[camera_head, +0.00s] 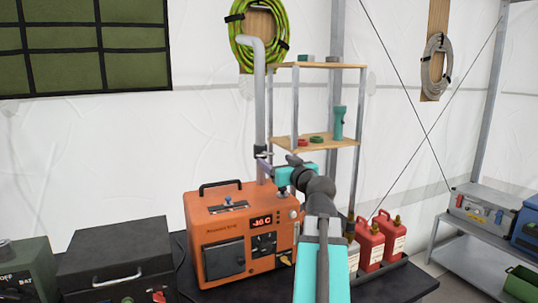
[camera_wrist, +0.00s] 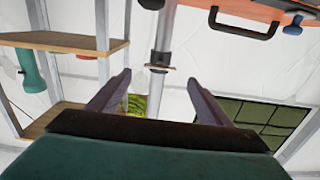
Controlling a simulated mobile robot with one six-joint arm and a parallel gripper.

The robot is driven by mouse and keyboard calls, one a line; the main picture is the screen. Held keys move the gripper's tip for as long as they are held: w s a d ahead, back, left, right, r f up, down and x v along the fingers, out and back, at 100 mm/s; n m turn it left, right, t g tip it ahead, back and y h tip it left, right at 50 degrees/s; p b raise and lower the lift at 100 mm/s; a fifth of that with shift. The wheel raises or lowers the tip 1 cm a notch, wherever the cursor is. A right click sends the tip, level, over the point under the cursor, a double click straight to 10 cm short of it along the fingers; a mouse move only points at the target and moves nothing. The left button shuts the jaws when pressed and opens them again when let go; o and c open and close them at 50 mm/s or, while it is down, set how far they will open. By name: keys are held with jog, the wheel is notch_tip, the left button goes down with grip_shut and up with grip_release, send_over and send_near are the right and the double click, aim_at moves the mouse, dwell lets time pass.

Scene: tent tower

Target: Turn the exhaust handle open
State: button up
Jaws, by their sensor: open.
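A grey exhaust pipe (camera_head: 260,95) rises from the top of the orange heater unit (camera_head: 238,238) and bends over at its top. A dark collar with a small handle (camera_head: 263,154) sits low on the pipe. My gripper (camera_head: 266,166) is beside the pipe, close to the collar. In the wrist view, which is upside down, the exhaust pipe (camera_wrist: 161,45) and the handle (camera_wrist: 160,68) lie between and beyond the fingertips of my gripper (camera_wrist: 157,80). The fingers are apart and empty. I cannot tell whether they touch the handle.
A wooden shelf rack (camera_head: 318,142) with a teal flashlight (camera_head: 338,122) stands right of the pipe. Red bottles (camera_head: 370,243) stand on the table right of my arm. A black case (camera_head: 115,262) is at left. The heater's black carry handle (camera_head: 220,187) stands up near the pipe.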

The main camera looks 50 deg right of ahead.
aim_at(267, 155)
jog(key=shift+p+x, duration=0.7)
jog(key=shift+x, duration=2.95)
jog(key=c, duration=0.9)
jog(key=shift+d, duration=0.25)
jog(key=shift+c, duration=0.7)
jog(key=shift+s+a, duration=0.1)
jog(key=shift+a, duration=0.15)
